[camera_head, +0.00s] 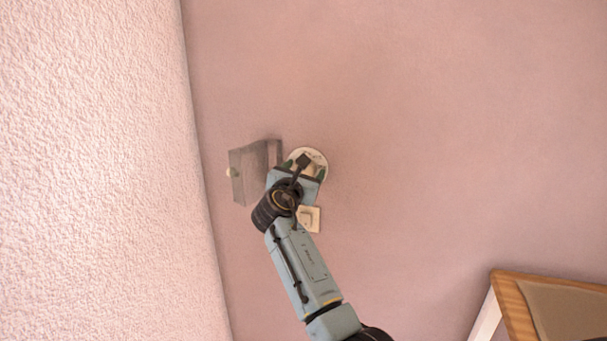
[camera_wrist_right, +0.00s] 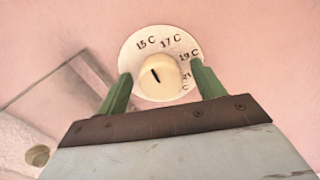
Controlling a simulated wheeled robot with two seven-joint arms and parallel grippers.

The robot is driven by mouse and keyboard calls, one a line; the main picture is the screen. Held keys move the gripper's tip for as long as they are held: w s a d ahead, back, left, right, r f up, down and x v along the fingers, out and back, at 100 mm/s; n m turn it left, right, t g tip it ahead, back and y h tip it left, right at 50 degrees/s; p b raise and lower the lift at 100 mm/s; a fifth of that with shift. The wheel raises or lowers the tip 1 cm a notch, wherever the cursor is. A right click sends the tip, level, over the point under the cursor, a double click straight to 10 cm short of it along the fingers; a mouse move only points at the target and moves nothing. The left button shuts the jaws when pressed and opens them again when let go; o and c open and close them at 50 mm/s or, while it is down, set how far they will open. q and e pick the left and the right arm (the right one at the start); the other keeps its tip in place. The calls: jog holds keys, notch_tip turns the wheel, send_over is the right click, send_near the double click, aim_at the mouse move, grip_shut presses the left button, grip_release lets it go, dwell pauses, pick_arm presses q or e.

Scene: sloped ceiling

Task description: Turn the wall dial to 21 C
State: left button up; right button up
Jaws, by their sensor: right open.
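The wall dial is a round white plate (camera_wrist_right: 135,52) marked 15 C, 17 C, 19 C and 21 C, with a cream knob (camera_wrist_right: 160,86) at its middle. The knob's short black mark tilts up and left, roughly toward 15 C. My right gripper (camera_wrist_right: 161,70) is open, with one green finger on each side of the knob. I cannot tell whether the fingers touch it. In the head view my right wrist covers part of the dial plate (camera_head: 316,157). My left gripper is not in view.
A grey metal box (camera_head: 248,172) is fixed to the pink wall just left of the dial. A cream switch (camera_head: 313,218) sits below the dial, partly behind my wrist. A rough white sloped surface (camera_head: 90,170) fills the left. A wood-edged piece (camera_head: 515,309) stands at lower right.

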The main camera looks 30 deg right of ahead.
jog(key=c, duration=1)
